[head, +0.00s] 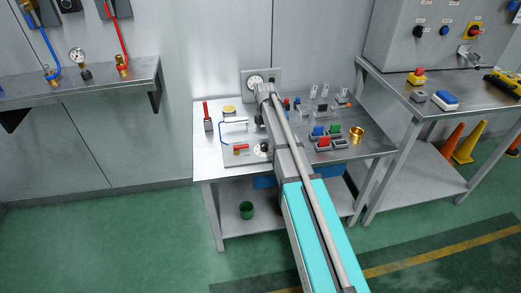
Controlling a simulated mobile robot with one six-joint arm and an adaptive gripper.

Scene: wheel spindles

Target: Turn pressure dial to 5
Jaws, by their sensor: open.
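A round white-faced gauge (255,81) sits on a grey panel at the back edge of the steel table. A white plate with a small dark knob (263,148) lies on the table beside my arm, partly covered by it. I cannot tell which of these is the pressure dial, and no scale or pointer setting is readable. My arm reaches over the middle of the table, its far end near the gauge panel. My gripper's fingers do not show; the arm hides that area.
The steel table (205,172) also holds a red-handled valve (240,148), a red lever (207,112), coloured switches (334,131) and a brass ring (356,135). A second table with a control box (430,40) stands right. A wall shelf (80,85) is left. Green floor is free at front left.

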